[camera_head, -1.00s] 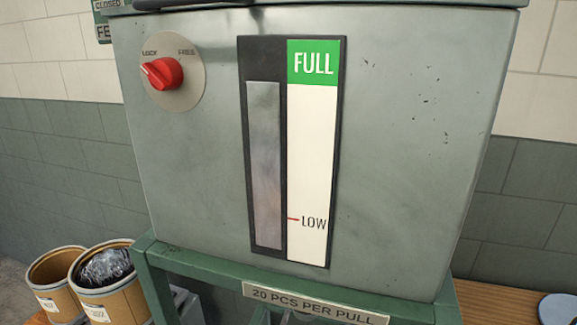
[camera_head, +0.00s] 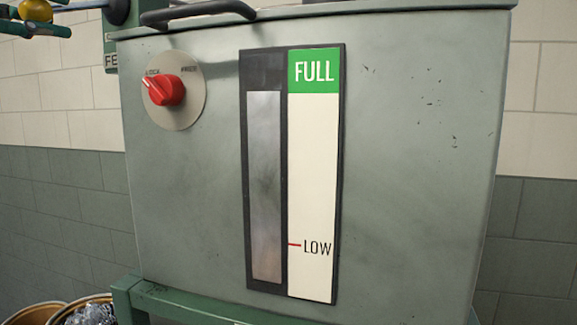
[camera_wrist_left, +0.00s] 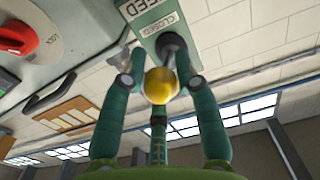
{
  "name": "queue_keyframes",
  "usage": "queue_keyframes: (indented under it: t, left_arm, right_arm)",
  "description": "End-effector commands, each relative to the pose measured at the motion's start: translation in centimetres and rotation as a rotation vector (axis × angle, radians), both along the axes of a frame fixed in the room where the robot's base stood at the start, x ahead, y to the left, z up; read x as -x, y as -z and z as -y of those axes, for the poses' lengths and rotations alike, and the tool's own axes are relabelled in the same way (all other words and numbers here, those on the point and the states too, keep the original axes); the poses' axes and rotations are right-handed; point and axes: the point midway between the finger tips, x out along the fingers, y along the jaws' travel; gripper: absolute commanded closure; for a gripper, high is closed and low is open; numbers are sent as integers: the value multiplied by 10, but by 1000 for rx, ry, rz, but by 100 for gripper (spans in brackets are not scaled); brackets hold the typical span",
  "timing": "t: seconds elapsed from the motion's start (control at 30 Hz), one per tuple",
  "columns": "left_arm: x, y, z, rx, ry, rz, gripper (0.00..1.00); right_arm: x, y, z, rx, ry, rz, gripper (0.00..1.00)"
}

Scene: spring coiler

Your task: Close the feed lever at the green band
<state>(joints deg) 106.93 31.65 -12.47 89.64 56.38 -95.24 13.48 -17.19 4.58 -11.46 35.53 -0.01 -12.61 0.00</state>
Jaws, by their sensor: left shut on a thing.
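The feed lever's yellow ball knob (camera_wrist_left: 161,86) is between the two teal fingers of my left gripper (camera_wrist_left: 160,70), which is shut on it. In the head view the yellow knob (camera_head: 36,10) is at the top left corner, with parts of my gripper around it. The lever's dark end (camera_wrist_left: 174,46) shows past the knob, in front of the sign. The sign (camera_wrist_left: 150,15) reads FEED and CLOSED in the left wrist view; part of it is hidden. Only a piece of the sign (camera_head: 111,60) shows in the head view. My right gripper is out of view.
The grey hopper (camera_head: 410,150) fills the head view, with a FULL/LOW gauge (camera_head: 312,170), a red knob (camera_head: 166,90) on a LOCK/FREE plate, and a dark handle (camera_head: 200,12) on top. Drums (camera_head: 85,312) stand at the lower left. The tiled wall is behind.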

Motion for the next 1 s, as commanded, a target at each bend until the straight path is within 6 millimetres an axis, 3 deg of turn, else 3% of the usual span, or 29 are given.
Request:
queue_keyframes:
  t: [0.03, 0.07, 0.1, 0.13, 0.53, 1.0]
  left_arm:
    - [0, 10, 0, -2, 1, -5, 100]
    - [0, 9, 0, -2, 1, -4, 65]
    - [0, 6, 0, -1, 1, -3, 49]
    - [0, 5, 0, -1, 1, -3, 41]
    - [5, 3, -3, 1, -1, 3, 41]
    - [48, -3, -21, 2, -2, 5, 41]
  right_arm:
    - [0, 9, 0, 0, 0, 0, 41]
    - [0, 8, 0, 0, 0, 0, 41]
    - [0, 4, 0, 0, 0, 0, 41]
    - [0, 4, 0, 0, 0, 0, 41]
    - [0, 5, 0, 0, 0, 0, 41]
    - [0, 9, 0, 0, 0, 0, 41]
